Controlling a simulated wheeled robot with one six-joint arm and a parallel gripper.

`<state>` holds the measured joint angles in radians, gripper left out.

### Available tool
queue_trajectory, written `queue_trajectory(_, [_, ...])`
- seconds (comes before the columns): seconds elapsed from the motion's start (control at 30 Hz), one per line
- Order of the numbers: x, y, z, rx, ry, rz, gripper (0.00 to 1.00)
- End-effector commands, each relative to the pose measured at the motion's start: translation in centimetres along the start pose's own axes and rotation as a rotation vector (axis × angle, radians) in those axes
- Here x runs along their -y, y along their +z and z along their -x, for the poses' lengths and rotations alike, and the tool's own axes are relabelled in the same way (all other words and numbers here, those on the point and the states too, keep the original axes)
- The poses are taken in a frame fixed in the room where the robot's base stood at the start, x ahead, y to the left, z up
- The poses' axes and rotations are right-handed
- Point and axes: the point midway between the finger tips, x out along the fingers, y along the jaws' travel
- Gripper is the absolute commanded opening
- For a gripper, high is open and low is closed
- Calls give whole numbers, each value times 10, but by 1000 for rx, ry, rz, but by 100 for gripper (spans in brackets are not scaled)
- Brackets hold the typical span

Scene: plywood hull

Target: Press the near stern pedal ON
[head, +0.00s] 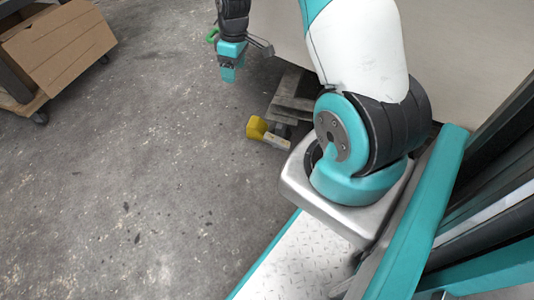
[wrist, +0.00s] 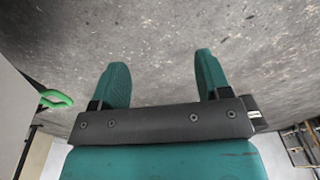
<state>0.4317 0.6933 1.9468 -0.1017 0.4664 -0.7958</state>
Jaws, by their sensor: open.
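A yellow pedal (head: 257,128) on a short metal arm sits low over the floor, close to my arm's base. A green loop-shaped piece (head: 212,35) shows behind it, just left of my gripper; it is also at the left edge of the wrist view (wrist: 56,98). I cannot tell from the frames which is the near stern pedal, nor any pedal's on or off state. My gripper (head: 228,75) points down above the floor, beyond the yellow pedal and apart from it. In the wrist view its two teal fingers (wrist: 163,72) are spread with nothing between them.
Grey metal blocks (head: 291,95) stand beside the yellow pedal, partly hidden by my arm. A pale panel (head: 275,40) rises behind them. A wheeled cart with a brown box (head: 62,45) stands at the upper left. The concrete floor (head: 130,180) between is clear.

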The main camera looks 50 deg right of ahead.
Motion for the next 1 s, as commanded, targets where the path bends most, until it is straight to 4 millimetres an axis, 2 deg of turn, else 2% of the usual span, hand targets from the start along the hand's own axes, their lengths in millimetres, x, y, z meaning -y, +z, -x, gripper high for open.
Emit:
queue_trajectory(0.03, [-21, 18, -58, 18, 4, -13, 70])
queue_trajectory(0.1, [-44, 36, -99, 36, 15, -17, 70])
queue_trajectory(0.23, [-73, 66, -155, 66, 28, -20, 70])
queue_trajectory(0.3, [-82, 78, -173, 77, 33, -21, 70])
queue_trajectory(0.4, [-90, 87, -188, 86, 36, -20, 70])
queue_trajectory(0.57, [-92, 92, -204, 91, 36, -18, 70])
queue_trajectory(0.67, [-93, 94, -221, 90, 36, -18, 70])
queue_trajectory(1.0, [-95, 100, -301, 90, 36, -18, 70])
